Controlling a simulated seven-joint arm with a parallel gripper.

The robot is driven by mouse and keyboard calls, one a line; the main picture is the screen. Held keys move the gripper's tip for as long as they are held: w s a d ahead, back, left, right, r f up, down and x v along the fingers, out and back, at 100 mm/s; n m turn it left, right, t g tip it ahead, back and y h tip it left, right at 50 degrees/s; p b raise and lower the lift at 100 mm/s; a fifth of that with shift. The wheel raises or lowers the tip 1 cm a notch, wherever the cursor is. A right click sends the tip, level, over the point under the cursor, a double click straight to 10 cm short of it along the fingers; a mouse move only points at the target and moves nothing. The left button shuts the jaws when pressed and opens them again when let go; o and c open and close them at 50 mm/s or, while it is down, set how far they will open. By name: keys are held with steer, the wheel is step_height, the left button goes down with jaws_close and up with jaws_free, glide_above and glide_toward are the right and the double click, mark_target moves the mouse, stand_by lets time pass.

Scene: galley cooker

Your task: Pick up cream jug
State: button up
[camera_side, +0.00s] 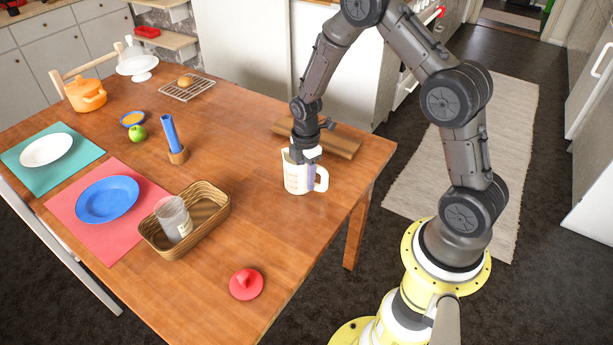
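The cream jug (296,181) is a cream-white jug with a handle on its right side. It stands upright on the wooden table near the right edge. My gripper (305,156) points down at the jug's top, with its fingers at or inside the rim. The fingertips are partly hidden by the jug and too small to make out, so I cannot tell whether they are open or shut on it.
A wooden board (340,142) lies just behind the jug. A wicker basket (157,246) holding a glass jar (172,214) stands to the left, and a red lid-like object (246,284) lies in front. The table (260,225) between them is clear.

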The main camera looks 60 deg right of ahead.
steer(key=shift+f, duration=0.75)
jaws_close()
stand_by(0.9)
